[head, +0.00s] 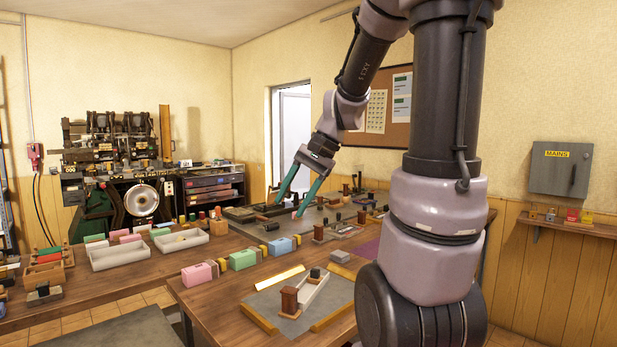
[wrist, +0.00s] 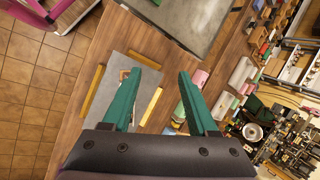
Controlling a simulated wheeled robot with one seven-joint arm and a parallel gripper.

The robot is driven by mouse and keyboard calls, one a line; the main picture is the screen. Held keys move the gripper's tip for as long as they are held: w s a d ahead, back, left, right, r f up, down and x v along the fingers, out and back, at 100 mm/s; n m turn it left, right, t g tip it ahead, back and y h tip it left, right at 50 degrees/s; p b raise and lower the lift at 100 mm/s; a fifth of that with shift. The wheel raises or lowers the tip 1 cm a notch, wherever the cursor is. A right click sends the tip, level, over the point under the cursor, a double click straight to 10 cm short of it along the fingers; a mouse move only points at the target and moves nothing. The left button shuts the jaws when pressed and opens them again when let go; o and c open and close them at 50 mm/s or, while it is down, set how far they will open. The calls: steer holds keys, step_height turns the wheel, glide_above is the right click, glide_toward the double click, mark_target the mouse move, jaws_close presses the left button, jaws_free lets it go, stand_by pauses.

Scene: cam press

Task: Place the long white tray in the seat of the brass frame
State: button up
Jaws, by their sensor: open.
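Two open white trays stand on the left bench in the head view, a left one (head: 120,257) and a right one (head: 182,241); which is the longer is hard to tell. On the front table, brass-coloured bars (head: 258,319) lie around a grey plate (head: 291,324), apparently the brass frame; they also show in the wrist view (wrist: 149,106). A long pale piece (head: 316,290) and a brown block (head: 290,300) stand on that plate. My gripper (head: 285,207) has green fingers apart and empty, above the back part of the table; the fingers also show in the wrist view (wrist: 164,66).
Pink (head: 199,274), green (head: 243,259) and blue (head: 279,246) blocks line the front table's left edge. Small parts crowd the grey mat (head: 328,216) behind. A dark press machine (head: 110,145) stands at the back left. Bare wood lies left of the plate.

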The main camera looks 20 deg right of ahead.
steer(key=s+r+n+t+h, duration=0.3)
steer(key=s+r, duration=0.3)
steer(key=s, duration=0.4)
steer(key=shift+a+r+n+t, duration=0.3)
steer(key=shift+n+t, duration=0.4)
steer(key=shift+t, duration=0.2)
